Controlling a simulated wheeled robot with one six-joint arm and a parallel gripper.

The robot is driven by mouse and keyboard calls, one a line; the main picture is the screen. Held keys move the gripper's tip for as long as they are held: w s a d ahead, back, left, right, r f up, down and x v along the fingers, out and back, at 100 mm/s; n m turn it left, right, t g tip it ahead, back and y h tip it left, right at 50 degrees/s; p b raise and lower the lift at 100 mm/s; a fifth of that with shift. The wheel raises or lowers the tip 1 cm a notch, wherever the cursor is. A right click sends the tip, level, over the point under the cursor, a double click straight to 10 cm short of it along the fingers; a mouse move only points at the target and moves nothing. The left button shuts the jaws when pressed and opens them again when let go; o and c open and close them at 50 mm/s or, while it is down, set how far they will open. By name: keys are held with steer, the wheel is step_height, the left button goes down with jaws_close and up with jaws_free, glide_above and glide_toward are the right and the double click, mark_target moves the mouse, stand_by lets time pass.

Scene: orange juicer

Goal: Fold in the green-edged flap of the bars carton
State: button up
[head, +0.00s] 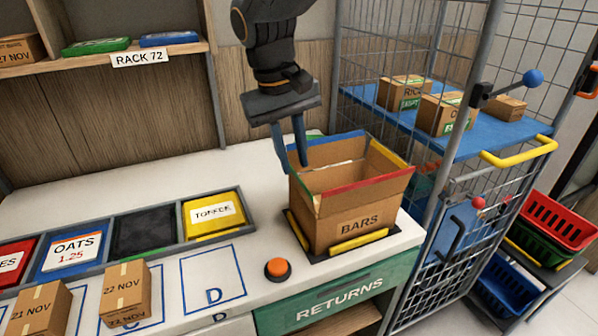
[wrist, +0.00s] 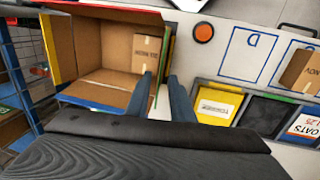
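The open bars carton (head: 349,226) stands upright on a dark base on the counter, with BARS on its front. Its flaps are up, with red, yellow and blue edges visible. The green-edged flap (head: 306,188) is on the left side, partly hidden by my gripper. In the wrist view its green edge (wrist: 153,102) shows between my fingers. My gripper (head: 293,165) points down at the carton's left rim. Its two blue fingers are apart, one over the carton's inside and one outside it. Whether either finger touches the flap I cannot tell.
A small brown box (wrist: 147,52) lies inside the carton. Yellow bars (head: 359,242) edge the base. An orange button (head: 278,268) and a row of bins with the yellow toffee packet (head: 213,213) are to the left. A wire cage cart (head: 436,150) stands close on the right.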

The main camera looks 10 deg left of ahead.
mark_target(297, 178)
steer(key=shift+w+d+f+p, duration=0.1)
steer(key=shift+f+p, duration=0.1)
steer(key=shift+f, duration=0.7)
steer(key=shift+w+d+f+p, duration=0.1)
steer(key=shift+d+f+p, duration=0.1)
steer(key=shift+f, duration=0.75)
steer(key=shift+d+f+p, duration=0.1)
steer(key=shift+f+p, duration=0.1)
steer(key=shift+f, duration=0.7)
jaws_close()
